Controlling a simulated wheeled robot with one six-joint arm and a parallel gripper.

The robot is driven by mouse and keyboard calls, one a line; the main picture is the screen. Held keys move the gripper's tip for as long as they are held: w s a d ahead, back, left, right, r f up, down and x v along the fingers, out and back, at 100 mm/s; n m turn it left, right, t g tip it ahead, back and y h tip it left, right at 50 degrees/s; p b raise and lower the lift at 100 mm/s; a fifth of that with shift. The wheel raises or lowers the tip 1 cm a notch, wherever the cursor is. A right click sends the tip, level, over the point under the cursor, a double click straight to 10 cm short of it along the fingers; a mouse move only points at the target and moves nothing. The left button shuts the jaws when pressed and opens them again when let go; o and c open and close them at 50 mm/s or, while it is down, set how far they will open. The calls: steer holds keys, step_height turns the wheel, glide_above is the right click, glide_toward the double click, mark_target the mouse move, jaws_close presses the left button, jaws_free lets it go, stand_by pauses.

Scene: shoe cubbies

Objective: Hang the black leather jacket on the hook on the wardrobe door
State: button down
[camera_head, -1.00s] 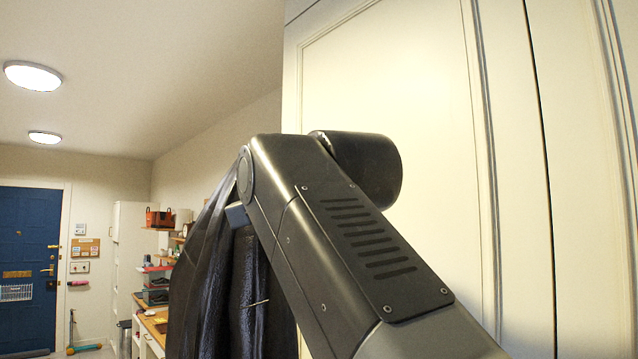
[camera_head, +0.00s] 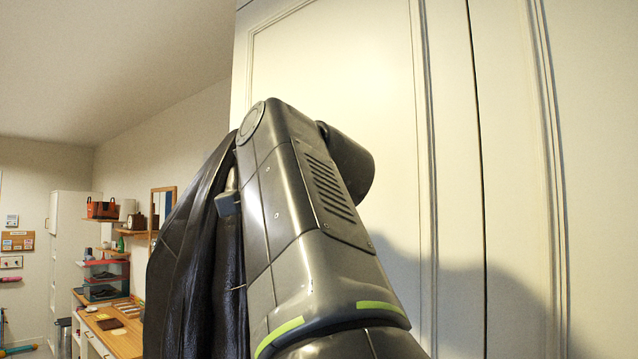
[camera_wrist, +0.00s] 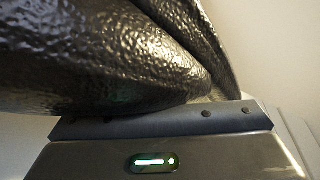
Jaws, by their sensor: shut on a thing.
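The black leather jacket (camera_head: 190,262) hangs down at the left of my arm in the head view. Its dark leather (camera_wrist: 120,60) also fills the upper left of the wrist view, close against the gripper body. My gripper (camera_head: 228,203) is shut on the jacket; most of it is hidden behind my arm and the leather. The cream wardrobe door (camera_head: 340,75) stands just beyond my arm, its panel face plain where visible. I see no hook in these frames; my arm covers part of the door.
A wooden counter (camera_head: 118,335) with small items, shelves with a red bag (camera_head: 102,209) and a small mirror (camera_head: 162,208) are at the left, beyond the jacket. A tall white cabinet (camera_head: 70,255) stands further back. The wardrobe closes off the right side.

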steer(key=shift+w+d+f+b, duration=0.25)
steer(key=shift+w+d+b, duration=0.2)
steer(key=shift+w+d, duration=0.4)
steer(key=shift+w+d+f+b, duration=0.25)
steer(key=shift+w+d+b, duration=0.25)
steer(key=shift+w, duration=0.4)
steer(key=shift+d, duration=0.1)
steer(key=c, duration=1.5)
jaws_free()
steer(key=b+v, duration=0.4)
steer(key=v, duration=0.9)
steer(key=shift+s+d, duration=0.3)
steer(key=shift+f, duration=0.1)
